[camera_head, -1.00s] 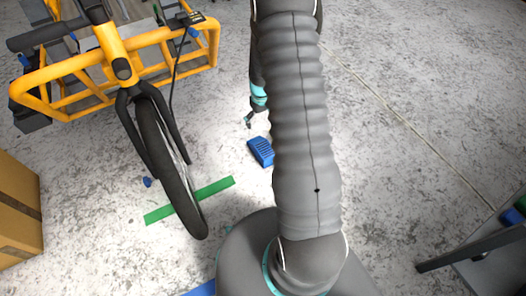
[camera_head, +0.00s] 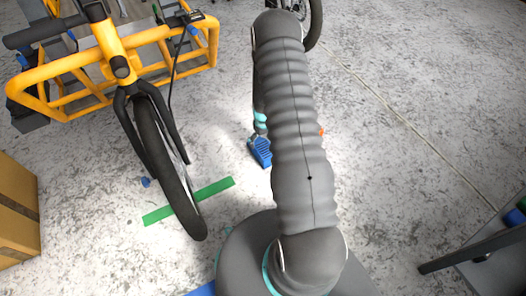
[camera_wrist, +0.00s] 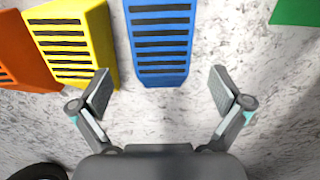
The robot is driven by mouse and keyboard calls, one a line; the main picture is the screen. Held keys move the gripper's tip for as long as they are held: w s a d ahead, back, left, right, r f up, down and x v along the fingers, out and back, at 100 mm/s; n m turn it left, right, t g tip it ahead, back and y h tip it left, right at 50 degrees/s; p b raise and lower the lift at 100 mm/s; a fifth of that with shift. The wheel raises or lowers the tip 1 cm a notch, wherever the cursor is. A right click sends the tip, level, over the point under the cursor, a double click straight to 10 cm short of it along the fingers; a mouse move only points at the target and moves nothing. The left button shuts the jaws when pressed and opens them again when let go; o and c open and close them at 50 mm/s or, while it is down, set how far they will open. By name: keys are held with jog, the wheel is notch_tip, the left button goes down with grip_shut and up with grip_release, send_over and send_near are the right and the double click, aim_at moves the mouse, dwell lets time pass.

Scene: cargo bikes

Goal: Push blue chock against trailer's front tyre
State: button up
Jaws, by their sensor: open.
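The blue chock (camera_head: 261,152) lies on the floor to the right of the orange bike's front tyre (camera_head: 168,165), clear of it. It also shows in the wrist view (camera_wrist: 160,45), slatted side up, at top centre. My gripper (camera_wrist: 160,92) is open and empty, its two fingers apart with bare floor between them. The chock's near end lies just beyond the fingertips, in line with the gap. In the head view my arm hides most of the gripper. I cannot tell which tyre is the trailer's.
A yellow chock (camera_wrist: 75,42) and an orange chock (camera_wrist: 22,55) stand left of the blue one. A green strip (camera_head: 215,188) crosses the floor by the tyre. A cardboard box (camera_head: 18,210) stands at left. Another wheel (camera_head: 315,20) shows behind my arm. Floor at right is largely clear.

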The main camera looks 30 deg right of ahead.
aim_at(263, 146)
jog(key=f, duration=0.5)
jog(key=shift+w+a+b, duration=0.15)
jog(key=shift+w+b, duration=0.05)
jog(key=shift+b, duration=0.1)
jog(key=shift+r, duration=0.1)
jog(key=c, duration=1.7)
